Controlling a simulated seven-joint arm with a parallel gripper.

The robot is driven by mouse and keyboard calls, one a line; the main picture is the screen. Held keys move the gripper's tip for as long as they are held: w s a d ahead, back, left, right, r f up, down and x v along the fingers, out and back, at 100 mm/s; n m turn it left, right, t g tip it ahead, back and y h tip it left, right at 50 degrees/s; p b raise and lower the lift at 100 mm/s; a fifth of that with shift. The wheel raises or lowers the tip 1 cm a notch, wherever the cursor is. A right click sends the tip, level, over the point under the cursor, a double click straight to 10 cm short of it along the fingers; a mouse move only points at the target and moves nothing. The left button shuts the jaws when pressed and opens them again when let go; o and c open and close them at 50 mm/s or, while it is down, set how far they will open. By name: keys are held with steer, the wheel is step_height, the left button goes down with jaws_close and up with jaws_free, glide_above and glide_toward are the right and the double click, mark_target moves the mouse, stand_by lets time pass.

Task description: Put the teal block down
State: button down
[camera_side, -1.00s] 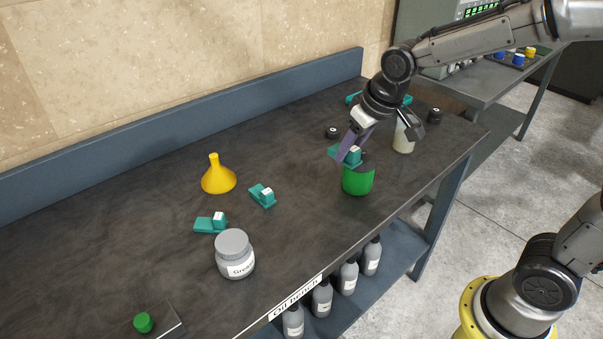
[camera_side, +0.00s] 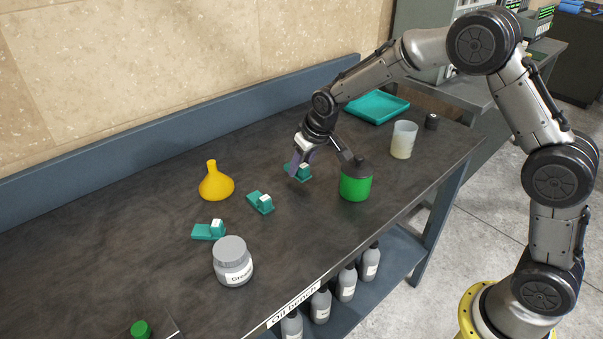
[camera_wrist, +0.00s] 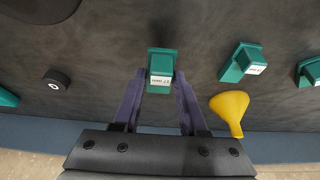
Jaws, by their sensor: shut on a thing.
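The teal block (camera_side: 303,174) with a white label is between the purple fingers of my gripper (camera_side: 299,162). It is at or just above the dark bench top, left of the green jar; I cannot tell whether it touches the bench. In the wrist view the same teal block (camera_wrist: 161,61) sits between the two fingertips of my gripper (camera_wrist: 160,76), which is shut on it. Two similar teal blocks rest on the bench, one nearer (camera_side: 261,202) and one farther left (camera_side: 207,231).
A yellow funnel (camera_side: 215,184), a grey grease jar (camera_side: 232,263), a green jar (camera_side: 355,184) and a pale beaker (camera_side: 403,141) stand on the bench. A teal tray (camera_side: 377,108) lies behind. The bench around the held block is mostly clear.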

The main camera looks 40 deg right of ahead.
mark_target(301, 174)
steer(key=shift+f, duration=1.3)
steer(key=shift+s+f, duration=0.1)
steer(key=shift+f, duration=0.15)
steer(key=shift+c, duration=2.2)
jaws_free()
steer(key=shift+r, duration=0.15)
steer(key=shift+r, duration=0.3)
steer(key=v, duration=1.1)
steer(key=shift+s+r, duration=0.2)
steer(key=shift+r, duration=0.1)
